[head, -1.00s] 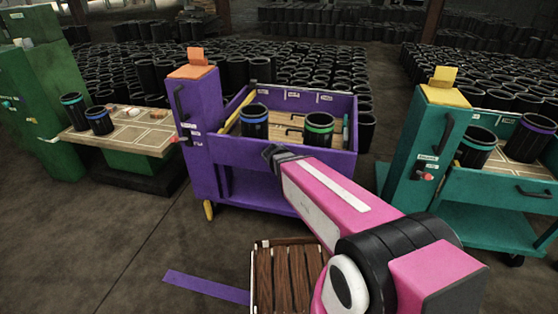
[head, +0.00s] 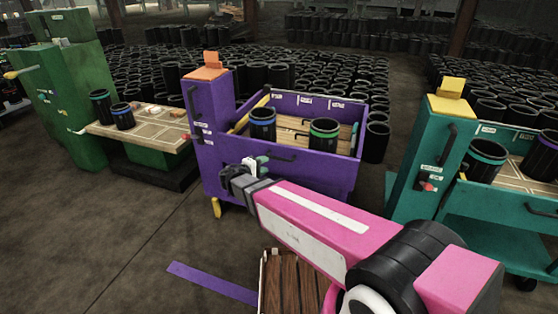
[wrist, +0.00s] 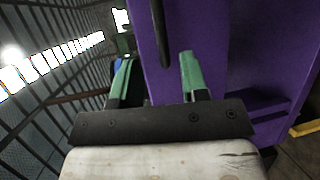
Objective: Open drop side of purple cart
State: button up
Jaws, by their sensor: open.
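The purple cart (head: 230,162) stands in the middle of the head view. Two black sleeves, one blue-banded (head: 262,130) and one green-banded (head: 323,140), stand inside. My gripper (head: 255,161) is in front of the panel's left part, near the cart's post. In the wrist view my gripper (wrist: 157,72) is open, its green-tipped fingers apart. A dark bar (wrist: 160,35) on the purple surface shows between and beyond them; which handle it is, I cannot tell.
The cart's tall post (head: 209,105) carries a black handle. A green station with a table (head: 150,137) stands left and a teal cart (head: 425,170) right. A wooden slatted surface (head: 290,283) lies close in front. Floor is clear at lower left.

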aim_at(278, 158)
jog(key=x, duration=0.9)
jog(key=shift+w+d+f, duration=0.1)
jog(key=shift+w+d, duration=0.1)
grip_shut()
